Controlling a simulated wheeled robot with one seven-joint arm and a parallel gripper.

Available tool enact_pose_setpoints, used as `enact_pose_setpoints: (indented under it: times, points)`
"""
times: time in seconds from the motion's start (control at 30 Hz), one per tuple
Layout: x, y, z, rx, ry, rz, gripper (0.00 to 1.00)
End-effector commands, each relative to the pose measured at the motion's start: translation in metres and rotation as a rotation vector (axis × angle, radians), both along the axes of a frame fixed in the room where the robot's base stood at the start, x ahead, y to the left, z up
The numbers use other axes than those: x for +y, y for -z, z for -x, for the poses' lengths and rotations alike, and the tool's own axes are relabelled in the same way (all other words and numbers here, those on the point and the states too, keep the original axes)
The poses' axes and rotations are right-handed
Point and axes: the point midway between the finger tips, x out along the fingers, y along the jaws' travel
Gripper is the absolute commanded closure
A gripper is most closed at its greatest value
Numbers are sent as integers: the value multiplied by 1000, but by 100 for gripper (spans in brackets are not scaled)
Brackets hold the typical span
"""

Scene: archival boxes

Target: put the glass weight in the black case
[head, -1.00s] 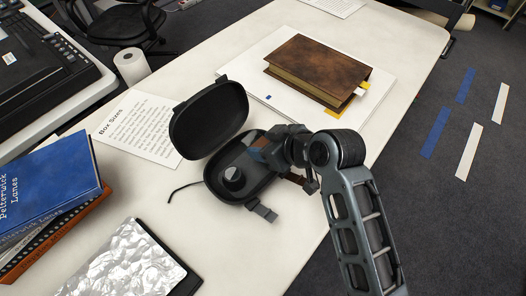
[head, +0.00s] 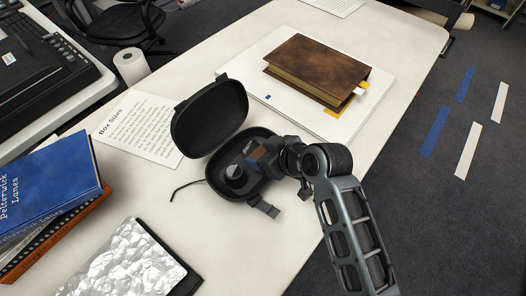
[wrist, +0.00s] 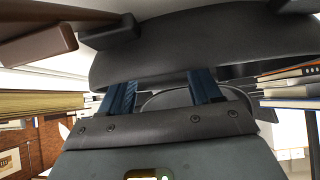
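The black case (head: 214,183) lies open on the table, its lid (head: 209,117) tilted up at the back left. A small dark round piece with a paler top (head: 235,172) sits in its lower half. It may be the glass weight, but I cannot tell for sure. My gripper (head: 254,154) is low over the right side of the case, beside that piece. In the wrist view its two bluish fingers (wrist: 163,92) stand apart, with dark case surfaces around them. No separate glass weight shows clearly between the fingers.
A brown book (head: 318,68) lies on a white board behind the case. A "Box Sizes" sheet (head: 138,128) lies to its left. Blue and orange books (head: 50,185) and a silvery crumpled panel (head: 130,262) are at the front left. Table to the right of the panel is clear.

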Motion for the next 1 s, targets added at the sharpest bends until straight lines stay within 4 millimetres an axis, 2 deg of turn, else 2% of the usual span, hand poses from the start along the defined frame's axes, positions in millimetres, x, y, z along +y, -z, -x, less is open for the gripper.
enact_pose_setpoints:
  times: [0.23,0.7,1.0]
  points:
    - [-8,-9,6,-1,1,-1,37]
    - [-56,-69,49,-2,1,-1,37]
    - [-66,-82,59,0,0,0,37]
